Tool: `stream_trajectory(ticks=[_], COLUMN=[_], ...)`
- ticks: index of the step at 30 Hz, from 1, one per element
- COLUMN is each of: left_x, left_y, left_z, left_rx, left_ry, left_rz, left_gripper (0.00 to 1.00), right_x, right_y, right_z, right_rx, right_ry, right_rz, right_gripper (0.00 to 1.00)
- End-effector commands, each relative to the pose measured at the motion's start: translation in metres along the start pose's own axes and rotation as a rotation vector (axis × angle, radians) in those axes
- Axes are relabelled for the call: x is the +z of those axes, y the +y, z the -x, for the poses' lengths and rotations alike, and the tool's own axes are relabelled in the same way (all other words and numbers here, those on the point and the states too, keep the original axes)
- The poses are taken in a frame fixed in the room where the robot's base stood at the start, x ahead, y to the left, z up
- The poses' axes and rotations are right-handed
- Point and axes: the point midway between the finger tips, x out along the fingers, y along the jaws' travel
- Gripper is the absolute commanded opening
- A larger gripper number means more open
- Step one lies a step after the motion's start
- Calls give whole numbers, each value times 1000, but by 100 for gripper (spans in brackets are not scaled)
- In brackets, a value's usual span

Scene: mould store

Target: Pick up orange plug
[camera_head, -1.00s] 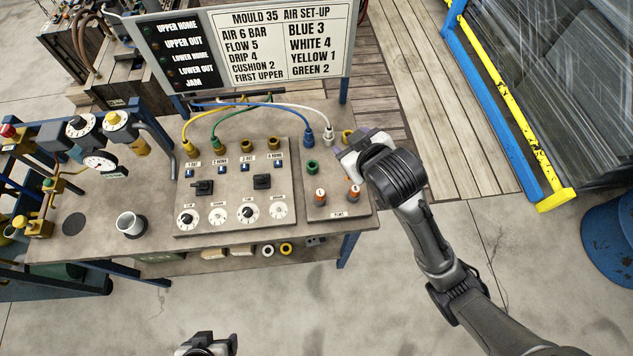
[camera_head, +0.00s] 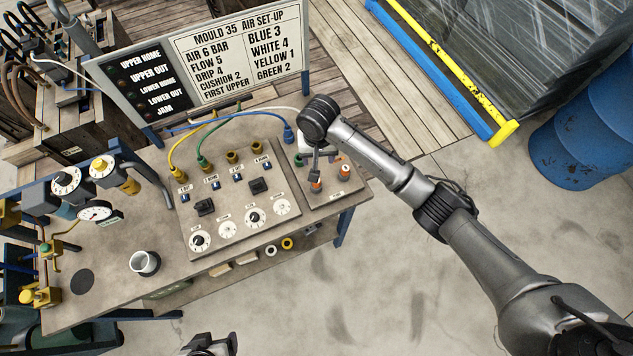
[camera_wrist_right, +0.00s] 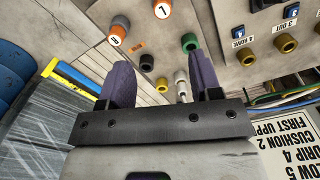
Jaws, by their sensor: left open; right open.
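Two orange plugs with white tops stand upright on the small right-hand panel, the left one (camera_head: 316,187) and the right one (camera_head: 344,171). In the right wrist view one orange plug (camera_wrist_right: 119,31) shows at top left, its white top marked 1, and the other (camera_wrist_right: 162,9) is cut by the top edge. My right gripper (camera_head: 316,160) is over the same panel, just behind the left orange plug. Its purple fingers (camera_wrist_right: 162,78) are apart with nothing gripped; both orange plugs lie beyond the tips. My left gripper (camera_head: 208,345) is at the bottom edge, away from the bench, open.
A green socket (camera_wrist_right: 190,42), a dark socket (camera_wrist_right: 147,62) and a white plug (camera_wrist_right: 181,78) are close to my right fingers. The blue plug (camera_head: 288,133) and its cable lie left of my right gripper. A cup (camera_head: 145,263) stands at the bench front. The sign board (camera_head: 240,50) rises behind.

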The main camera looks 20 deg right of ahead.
Motion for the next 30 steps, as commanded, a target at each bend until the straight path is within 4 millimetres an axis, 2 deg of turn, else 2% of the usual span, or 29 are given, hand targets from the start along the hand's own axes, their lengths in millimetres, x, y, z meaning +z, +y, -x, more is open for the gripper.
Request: stream_trajectory(ticks=[5,15,26,30], left_x=[0,1,2,2], left_y=[1,-2,-4,-4], left_z=[0,-3,-3,-3], left_rx=[3,-7,-11,-11], left_ry=[1,-1,-2,-1], left_rz=[5,-3,-9,-8], left_gripper=[77,77,77,77], right_x=[1,0,0,0], right_y=[-1,-1,-1,-1], right_z=[-13,-69,-91,-109], right_rx=[2,0,0,2], right_ry=[-2,0,2,0], right_rz=[-52,-53,-52,-52], right_gripper=[58,58,58,58])
